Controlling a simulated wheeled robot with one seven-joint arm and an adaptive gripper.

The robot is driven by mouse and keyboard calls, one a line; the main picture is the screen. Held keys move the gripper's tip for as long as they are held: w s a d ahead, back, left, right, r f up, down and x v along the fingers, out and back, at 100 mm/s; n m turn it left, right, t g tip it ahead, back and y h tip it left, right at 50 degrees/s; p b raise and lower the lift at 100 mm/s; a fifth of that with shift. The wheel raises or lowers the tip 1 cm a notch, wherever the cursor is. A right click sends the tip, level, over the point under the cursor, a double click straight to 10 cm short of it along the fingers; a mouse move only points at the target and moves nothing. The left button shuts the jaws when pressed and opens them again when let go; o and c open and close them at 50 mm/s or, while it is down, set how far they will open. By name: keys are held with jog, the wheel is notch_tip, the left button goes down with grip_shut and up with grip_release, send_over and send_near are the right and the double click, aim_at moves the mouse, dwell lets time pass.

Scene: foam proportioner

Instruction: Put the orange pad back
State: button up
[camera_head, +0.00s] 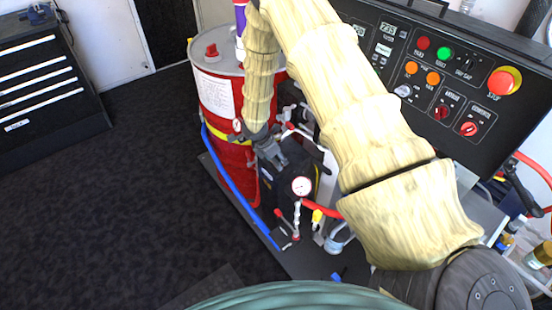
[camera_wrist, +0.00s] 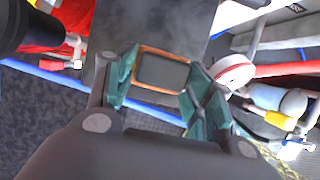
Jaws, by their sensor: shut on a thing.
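The orange pad (camera_wrist: 162,72) shows in the wrist view as a small dark grey square with an orange rim. It sits between the two teal fingers of my gripper (camera_wrist: 160,80), which is shut on it. In the head view my gripper (camera_head: 272,157) points down beside the red drum, above the black pump unit. The pad cannot be made out there. A grey surface lies beyond the pad in the wrist view; I cannot tell whether the pad touches it.
The red drum (camera_head: 220,100) stands left of my gripper. A white pressure gauge (camera_head: 302,187), small valves and a red hose (camera_head: 325,209) are close on its right. A blue hose (camera_head: 232,190) runs along the base edge. The black control panel (camera_head: 450,75) is at upper right. Open floor lies left.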

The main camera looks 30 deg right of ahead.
jog(key=shift+f, duration=0.1)
jog(key=o, duration=1.1)
jog(key=shift+o, duration=0.2)
